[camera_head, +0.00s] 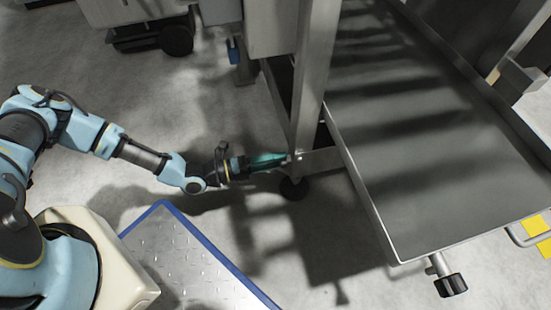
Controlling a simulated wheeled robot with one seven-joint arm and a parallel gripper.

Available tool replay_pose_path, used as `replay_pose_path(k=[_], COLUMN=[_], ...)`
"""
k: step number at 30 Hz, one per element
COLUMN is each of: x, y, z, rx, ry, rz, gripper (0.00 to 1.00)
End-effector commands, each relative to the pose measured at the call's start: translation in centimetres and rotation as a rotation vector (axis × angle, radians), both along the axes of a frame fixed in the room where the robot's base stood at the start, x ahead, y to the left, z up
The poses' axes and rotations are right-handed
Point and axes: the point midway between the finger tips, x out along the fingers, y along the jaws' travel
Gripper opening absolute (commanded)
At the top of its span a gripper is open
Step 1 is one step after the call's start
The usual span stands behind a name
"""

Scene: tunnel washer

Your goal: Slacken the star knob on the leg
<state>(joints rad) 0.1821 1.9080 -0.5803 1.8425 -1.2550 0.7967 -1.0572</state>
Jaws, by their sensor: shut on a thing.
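The leg (313,75) is an upright grey metal post beside the long tray, standing on a dark round foot (293,188). My gripper (283,159) reaches in from the left, roughly level, with its teal fingers at the low part of the leg. The fingers are shut on the star knob there. The knob is almost wholly hidden by the fingers; only a small bright metal piece (298,155) shows between fingertips and leg. I cannot tell how far the knob is turned.
A wide grey tray (400,120) with a raised rim fills the right. A valve with a black knob (451,286) hangs under its front corner. A blue-edged tread plate (190,262) lies at the bottom. A wheeled unit (150,35) stands behind. Concrete floor left of the leg is clear.

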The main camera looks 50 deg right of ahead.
Motion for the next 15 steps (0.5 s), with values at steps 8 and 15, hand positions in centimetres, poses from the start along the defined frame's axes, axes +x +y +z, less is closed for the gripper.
replay_pose_path(k=[8, 15], x=[-0.13, -0.11], y=[0.06, 0.05], z=[-0.15, -0.20], rx=[0.157, 0.289], ry=[0.213, 0.398], rz=[-0.004, -0.003], gripper=[0.03, 0.03])
